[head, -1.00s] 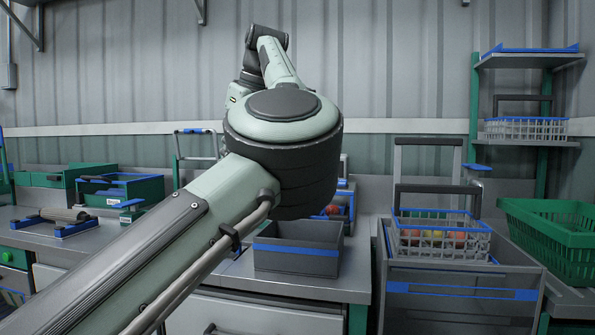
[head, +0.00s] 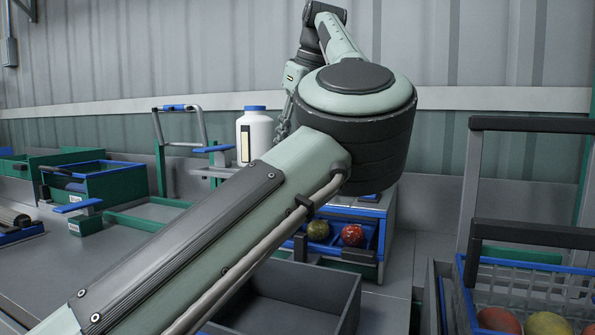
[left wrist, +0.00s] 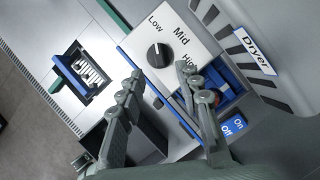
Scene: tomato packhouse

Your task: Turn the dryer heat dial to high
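The heat dial (left wrist: 159,55) is a round black knob on a pale panel (left wrist: 143,38) in the left wrist view, marked Low, Mid and High. Its white mark appears to point towards Low. A "Dryer" label (left wrist: 254,50) is beside the panel. My left gripper (left wrist: 160,72) is open, its two fingers spread just short of the dial, with nothing between them. Whether a fingertip touches the panel is unclear. In the head view my left arm hides the dial, while a blue-trimmed unit holding tomatoes (head: 340,212) shows below the arm. My right gripper is out of view.
A white bottle with a blue lid (head: 254,137) stands behind my arm. A grey bin (head: 290,300) is in front, and a wire basket (head: 535,285) with tomatoes stands at right. A blue On/Off plate (left wrist: 233,126) is near the right fingers. Green trays (head: 95,180) are at left.

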